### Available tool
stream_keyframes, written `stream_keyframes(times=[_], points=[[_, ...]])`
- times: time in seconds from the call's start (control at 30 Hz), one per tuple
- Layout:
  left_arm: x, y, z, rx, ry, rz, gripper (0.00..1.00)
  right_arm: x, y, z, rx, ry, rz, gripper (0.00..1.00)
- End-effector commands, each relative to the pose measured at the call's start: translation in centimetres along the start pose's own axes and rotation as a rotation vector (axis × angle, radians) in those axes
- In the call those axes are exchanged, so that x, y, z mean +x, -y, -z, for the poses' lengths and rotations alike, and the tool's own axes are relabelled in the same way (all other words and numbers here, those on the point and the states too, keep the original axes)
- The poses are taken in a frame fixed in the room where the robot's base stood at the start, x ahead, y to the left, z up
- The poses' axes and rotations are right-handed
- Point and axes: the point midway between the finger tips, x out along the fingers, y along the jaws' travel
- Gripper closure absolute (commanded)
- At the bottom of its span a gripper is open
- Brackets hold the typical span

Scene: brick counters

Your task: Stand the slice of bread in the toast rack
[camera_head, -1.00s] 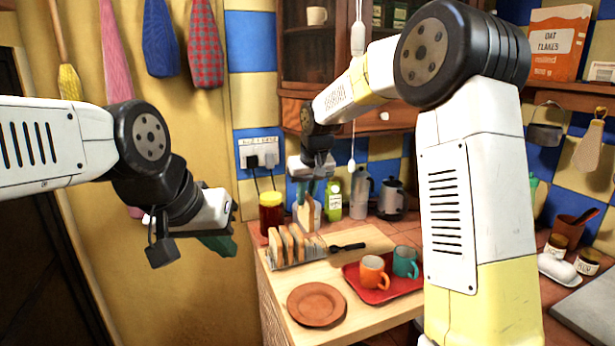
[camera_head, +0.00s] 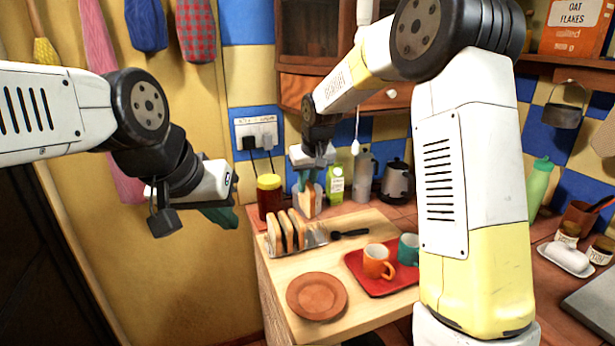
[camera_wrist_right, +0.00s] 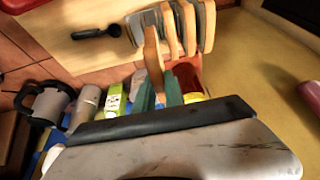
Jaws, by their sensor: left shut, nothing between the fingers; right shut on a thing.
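The slice of bread (camera_head: 308,205) is held upright by my right gripper (camera_head: 307,184), behind the toast rack in the head view. In the right wrist view the slice (camera_wrist_right: 153,50) points away from the green fingertips (camera_wrist_right: 158,92) towards the rack. The metal toast rack (camera_head: 317,238) stands on the wooden board with several slices in its left and middle part; its right end looks empty. It also shows in the right wrist view (camera_wrist_right: 135,28). Whether the held slice touches the rack, I cannot tell. My left gripper (camera_head: 222,216) is shut and empty, left of the counter.
A jar with a yellow lid (camera_head: 269,196) stands behind the rack. A black-handled utensil (camera_head: 350,233) lies right of it. A red tray (camera_head: 388,287) with two mugs and a brown plate (camera_head: 317,296) are in front. A green carton (camera_head: 335,184) and kettle (camera_head: 398,182) stand behind.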

Motion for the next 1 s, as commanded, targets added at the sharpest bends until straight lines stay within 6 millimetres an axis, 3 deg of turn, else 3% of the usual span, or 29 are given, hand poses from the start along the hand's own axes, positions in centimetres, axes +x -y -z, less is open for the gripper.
stream_keyframes(times=[1.0], points=[[0.0,0.0,0.0,0.0,0.0,0.0,1.0,7.4,0.0,-3.1,0.001,0.002,0.0,1.0]])
